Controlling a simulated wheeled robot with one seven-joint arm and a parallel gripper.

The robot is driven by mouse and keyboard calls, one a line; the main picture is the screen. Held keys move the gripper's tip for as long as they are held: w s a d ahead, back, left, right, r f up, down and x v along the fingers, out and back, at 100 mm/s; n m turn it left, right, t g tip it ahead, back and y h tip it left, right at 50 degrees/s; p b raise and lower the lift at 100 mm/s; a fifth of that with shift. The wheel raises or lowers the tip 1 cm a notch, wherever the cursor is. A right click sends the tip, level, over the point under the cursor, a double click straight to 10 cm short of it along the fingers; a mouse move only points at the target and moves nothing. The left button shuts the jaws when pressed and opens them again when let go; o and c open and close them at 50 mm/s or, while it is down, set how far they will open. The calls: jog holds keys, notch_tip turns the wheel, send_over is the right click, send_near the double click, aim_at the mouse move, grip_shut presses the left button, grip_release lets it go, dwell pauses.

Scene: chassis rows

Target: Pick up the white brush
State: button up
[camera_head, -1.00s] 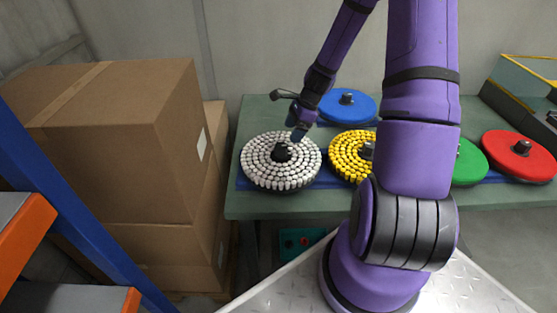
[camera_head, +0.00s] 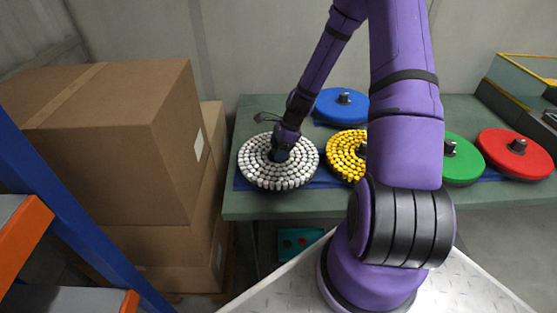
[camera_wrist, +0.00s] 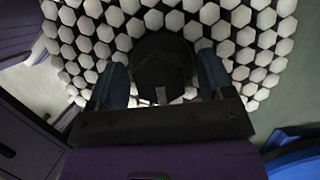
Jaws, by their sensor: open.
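The white brush (camera_head: 255,165) is a round disc with rings of white bristle tufts facing up. It lies on a blue mat at the left end of the green table. My gripper (camera_head: 280,154) is over its middle, pointing down, and covers the black hub in the head view. In the wrist view the white brush (camera_wrist: 225,30) fills the upper part. There the dark hub (camera_wrist: 163,62) stands between the two open fingers of my gripper (camera_wrist: 160,85). Whether the fingers touch the hub cannot be told.
A yellow brush (camera_head: 343,158) stands just right of the white one. A blue disc (camera_head: 335,107) lies behind, and green (camera_head: 462,165) and red (camera_head: 510,158) discs lie to the right. Stacked cardboard boxes (camera_head: 110,150) stand left of the green table (camera_head: 270,207).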

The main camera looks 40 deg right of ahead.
grip_shut()
jog(key=shift+r, duration=0.1)
dwell(0.3)
